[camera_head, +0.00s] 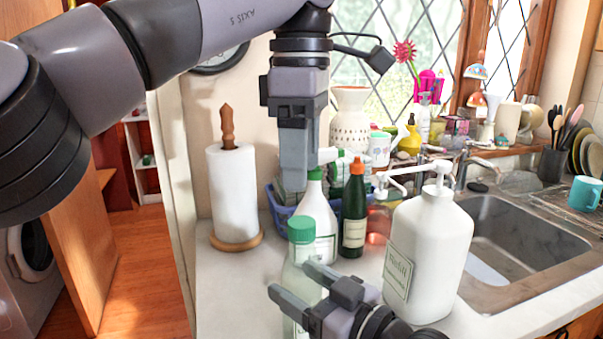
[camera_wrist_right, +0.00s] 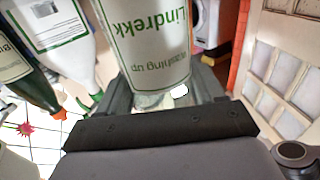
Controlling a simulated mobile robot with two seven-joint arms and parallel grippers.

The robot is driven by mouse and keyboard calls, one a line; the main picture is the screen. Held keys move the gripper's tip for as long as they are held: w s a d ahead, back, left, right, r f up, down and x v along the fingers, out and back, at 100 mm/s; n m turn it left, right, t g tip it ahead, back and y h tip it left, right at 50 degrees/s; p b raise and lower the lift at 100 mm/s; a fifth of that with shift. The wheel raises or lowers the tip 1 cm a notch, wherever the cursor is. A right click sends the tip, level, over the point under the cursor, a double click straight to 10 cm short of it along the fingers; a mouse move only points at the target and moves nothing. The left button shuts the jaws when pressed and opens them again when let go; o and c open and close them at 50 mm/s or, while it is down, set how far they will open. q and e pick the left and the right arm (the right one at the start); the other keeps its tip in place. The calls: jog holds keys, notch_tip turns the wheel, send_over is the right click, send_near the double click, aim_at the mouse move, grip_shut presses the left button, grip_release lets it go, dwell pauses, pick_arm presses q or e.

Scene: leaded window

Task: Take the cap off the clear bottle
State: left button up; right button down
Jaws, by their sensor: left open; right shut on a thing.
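The clear bottle (camera_head: 299,272) stands upright at the front of the counter, with its green cap (camera_head: 301,229) on top. My right gripper (camera_head: 302,286) is shut around the bottle's body, below the cap. In the right wrist view the bottle (camera_wrist_right: 150,45) sits between the two fingers of my right gripper (camera_wrist_right: 162,88), its green-and-white label upside down; the cap is not visible there. My left gripper (camera_head: 294,186) points down above the cap, open and empty, seen side-on so the gap between its fingers is hidden. A space shows between its tips and the cap.
A white spray bottle (camera_head: 317,215), a dark green bottle with orange cap (camera_head: 354,215) and a large white pump bottle (camera_head: 428,255) stand close behind and right. A paper towel roll (camera_head: 231,190) stands left. The sink (camera_head: 500,235) is at right. Counter left of the clear bottle is free.

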aim_at(302, 221)
pick_arm(q)
jog(key=m, duration=0.7)
jog(key=shift+m, duration=0.3)
jog(key=m, duration=0.4)
jog(key=shift+m, duration=0.3)
jog(key=m, duration=0.4)
jog(key=shift+f, duration=4)
jog(key=c, duration=1.1)
